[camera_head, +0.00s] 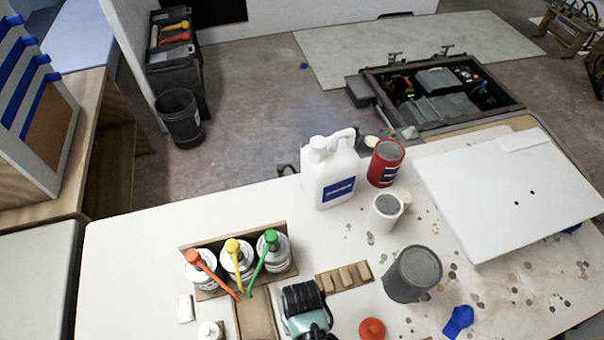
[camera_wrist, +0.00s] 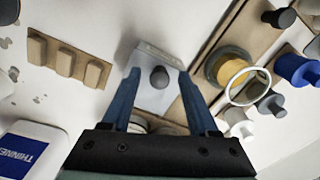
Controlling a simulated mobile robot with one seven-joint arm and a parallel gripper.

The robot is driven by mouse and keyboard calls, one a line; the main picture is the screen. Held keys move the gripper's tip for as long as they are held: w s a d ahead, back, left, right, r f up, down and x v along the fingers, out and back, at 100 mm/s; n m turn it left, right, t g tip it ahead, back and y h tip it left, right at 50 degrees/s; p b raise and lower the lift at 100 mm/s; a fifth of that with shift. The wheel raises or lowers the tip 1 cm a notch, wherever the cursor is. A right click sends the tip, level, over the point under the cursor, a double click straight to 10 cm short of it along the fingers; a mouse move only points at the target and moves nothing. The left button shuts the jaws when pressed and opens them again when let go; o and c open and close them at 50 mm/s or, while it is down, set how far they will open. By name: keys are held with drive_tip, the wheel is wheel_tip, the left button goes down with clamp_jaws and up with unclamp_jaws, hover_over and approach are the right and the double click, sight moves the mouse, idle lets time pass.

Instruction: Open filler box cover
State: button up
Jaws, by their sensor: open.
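A light grey panel (camera_wrist: 152,99) with a dark round knob (camera_wrist: 159,77) shows in the wrist view; it looks like the filler box cover. It appears closed, but its edges are partly hidden by my fingers. My gripper (camera_wrist: 159,71) is open and empty, with one blue finger on each side of the knob in the picture. I cannot tell the height of the fingertips above the knob. In the head view, the dark and teal end of my arm (camera_head: 304,306) is at the bottom middle, and I cannot make out the cover there.
A block rack (camera_head: 344,277) lies right of my arm. Pump bottles (camera_head: 238,260) stand in a wooden holder to its left. The left tabletop (camera_head: 130,260) is clear.

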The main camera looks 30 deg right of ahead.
drive_tip(key=shift+f, duration=0.25)
clamp_jaws()
idle(1.4)
